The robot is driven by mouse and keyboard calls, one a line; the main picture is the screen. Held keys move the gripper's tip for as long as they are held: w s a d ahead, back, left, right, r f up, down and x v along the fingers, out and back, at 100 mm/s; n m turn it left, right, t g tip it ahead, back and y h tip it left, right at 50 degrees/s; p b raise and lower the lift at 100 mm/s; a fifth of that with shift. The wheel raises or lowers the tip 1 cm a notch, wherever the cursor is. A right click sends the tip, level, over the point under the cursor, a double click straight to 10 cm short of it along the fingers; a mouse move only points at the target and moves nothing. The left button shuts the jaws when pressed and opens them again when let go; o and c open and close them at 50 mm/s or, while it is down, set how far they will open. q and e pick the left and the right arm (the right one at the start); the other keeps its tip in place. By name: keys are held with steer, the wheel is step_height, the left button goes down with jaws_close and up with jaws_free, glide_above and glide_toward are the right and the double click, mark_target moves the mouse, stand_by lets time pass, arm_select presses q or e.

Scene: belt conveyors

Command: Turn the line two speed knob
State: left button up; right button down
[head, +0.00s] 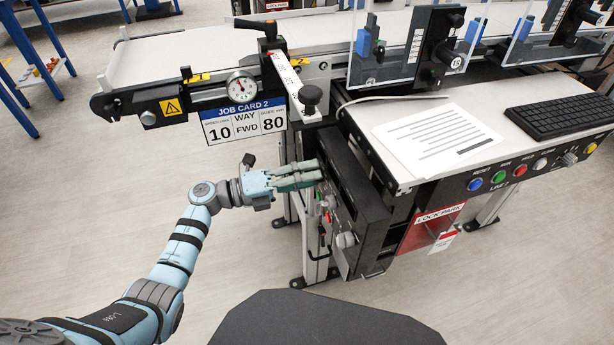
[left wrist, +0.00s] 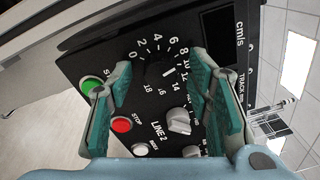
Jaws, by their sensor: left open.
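The black line two speed knob (left wrist: 157,75) shows in the left wrist view, inside a ring of white numbers on the dark LINE 2 panel (left wrist: 135,100). A short white mark shows at its right side; the exact reading is hard to tell. My left gripper (left wrist: 160,72) is open, its teal fingers on either side of the dial. I cannot tell whether they touch the knob. In the head view, my left gripper (head: 297,177) reaches the left face of the dark control box (head: 365,205) under the conveyor, and the dial is hidden there. My right gripper is not in view.
Near the dial are a green button (left wrist: 90,85), a red stop button (left wrist: 121,125) and a grey knob (left wrist: 179,121). A job card (head: 243,121) reads speed 10, FWD, 80. A red LOCK PARK tag (head: 438,214) hangs right of the box. Floor left is clear.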

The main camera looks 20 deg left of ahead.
arm_select(q)
steer(key=v, duration=1.2)
